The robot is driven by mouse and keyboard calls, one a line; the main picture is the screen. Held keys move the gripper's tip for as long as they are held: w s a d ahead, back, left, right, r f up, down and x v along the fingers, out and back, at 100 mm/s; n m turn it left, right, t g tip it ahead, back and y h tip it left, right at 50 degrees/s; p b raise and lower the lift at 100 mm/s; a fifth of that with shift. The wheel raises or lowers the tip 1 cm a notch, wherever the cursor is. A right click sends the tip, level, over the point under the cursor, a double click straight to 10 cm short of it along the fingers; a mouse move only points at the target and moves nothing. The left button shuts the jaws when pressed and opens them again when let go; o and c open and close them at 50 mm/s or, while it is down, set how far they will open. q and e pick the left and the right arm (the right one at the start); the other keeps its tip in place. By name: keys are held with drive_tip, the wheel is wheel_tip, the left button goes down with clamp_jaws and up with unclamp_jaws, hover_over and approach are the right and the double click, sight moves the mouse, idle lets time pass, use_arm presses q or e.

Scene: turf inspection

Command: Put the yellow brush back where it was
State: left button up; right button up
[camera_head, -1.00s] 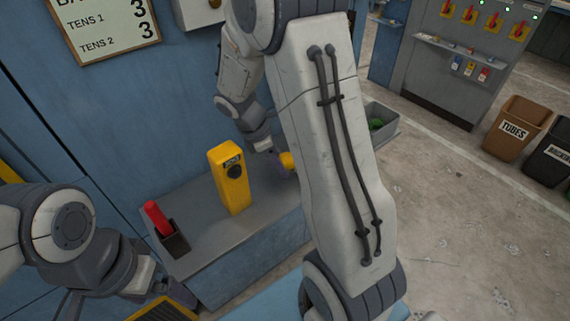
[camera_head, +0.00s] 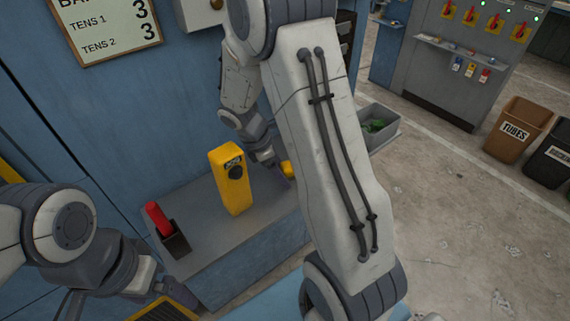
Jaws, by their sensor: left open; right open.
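A small yellow piece (camera_head: 287,169) shows beside my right gripper (camera_head: 273,163), at the far right part of the grey bench top. It may be the yellow brush; my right arm hides most of it, so its shape is unclear. My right gripper is open, low over the bench behind the yellow box. I cannot tell whether it touches the yellow piece. My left gripper (camera_head: 160,290) is open and empty at the lower left, near the bench's front edge.
A yellow box with a dial (camera_head: 231,183) stands upright on the grey bench (camera_head: 205,228). Left of it, a red-handled tool (camera_head: 157,216) sits in a dark holder (camera_head: 176,241). A grey bin (camera_head: 382,138) with green contents stands beyond my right arm.

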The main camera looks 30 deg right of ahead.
use_arm(q)
drive_tip(key=shift+f, duration=0.2)
use_arm(e)
drive_tip(key=v, duration=1.2)
drive_tip(key=shift+r, duration=0.2)
drive_tip(key=shift+s+d, duration=0.1)
